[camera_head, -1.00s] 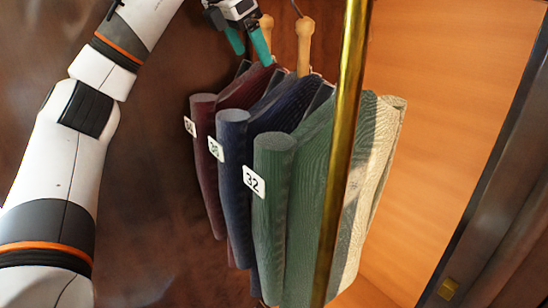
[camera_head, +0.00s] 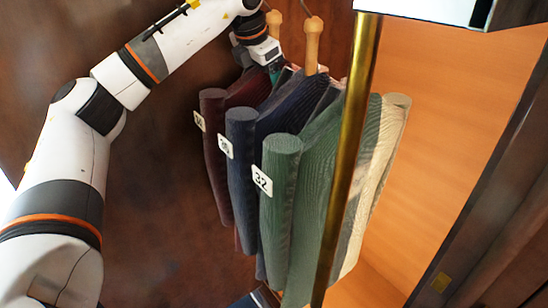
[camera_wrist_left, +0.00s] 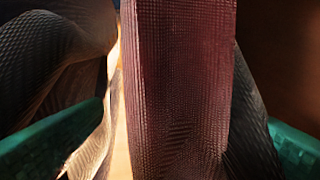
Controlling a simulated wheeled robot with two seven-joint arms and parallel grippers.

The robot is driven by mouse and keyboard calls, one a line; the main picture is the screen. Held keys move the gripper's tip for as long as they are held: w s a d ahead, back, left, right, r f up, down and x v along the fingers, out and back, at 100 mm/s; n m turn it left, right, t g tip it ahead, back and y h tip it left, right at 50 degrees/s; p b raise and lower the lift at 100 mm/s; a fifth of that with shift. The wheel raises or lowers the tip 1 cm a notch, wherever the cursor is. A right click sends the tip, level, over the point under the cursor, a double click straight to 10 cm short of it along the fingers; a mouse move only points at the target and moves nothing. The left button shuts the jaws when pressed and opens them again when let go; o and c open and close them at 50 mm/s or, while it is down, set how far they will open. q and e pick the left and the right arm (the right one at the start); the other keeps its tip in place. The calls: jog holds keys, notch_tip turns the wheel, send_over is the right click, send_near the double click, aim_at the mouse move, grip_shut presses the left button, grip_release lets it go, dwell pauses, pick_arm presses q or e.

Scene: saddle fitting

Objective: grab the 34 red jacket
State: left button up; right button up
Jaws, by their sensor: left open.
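The red jacket (camera_head: 213,155) hangs leftmost in the row, with a small white tag on its sleeve whose number is hard to read. My left gripper (camera_head: 273,70) is up at the shoulders of the jackets, just below the wooden hanger necks, and is partly hidden there. In the left wrist view the red cloth (camera_wrist_left: 185,75) stands upright between my two teal fingers (camera_wrist_left: 172,142), which are spread wide on either side with space between them and the red cloth. My right gripper is not in view.
A blue jacket (camera_head: 241,160) and a green jacket (camera_head: 280,200) tagged 32 hang close beside the red one, with a pale jacket (camera_head: 385,140) behind. A brass pole (camera_head: 345,160) stands in front. A wooden panel (camera_head: 450,120) lies right.

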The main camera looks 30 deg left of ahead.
pick_arm(q)
jog(key=shift+w+f, duration=0.15)
jog(key=shift+f, duration=0.2)
jog(key=shift+a+f, duration=0.1)
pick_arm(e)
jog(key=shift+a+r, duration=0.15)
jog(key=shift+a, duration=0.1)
pick_arm(q)
jog(key=c, duration=0.3)
grip_shut()
jog(key=shift+r, duration=0.2)
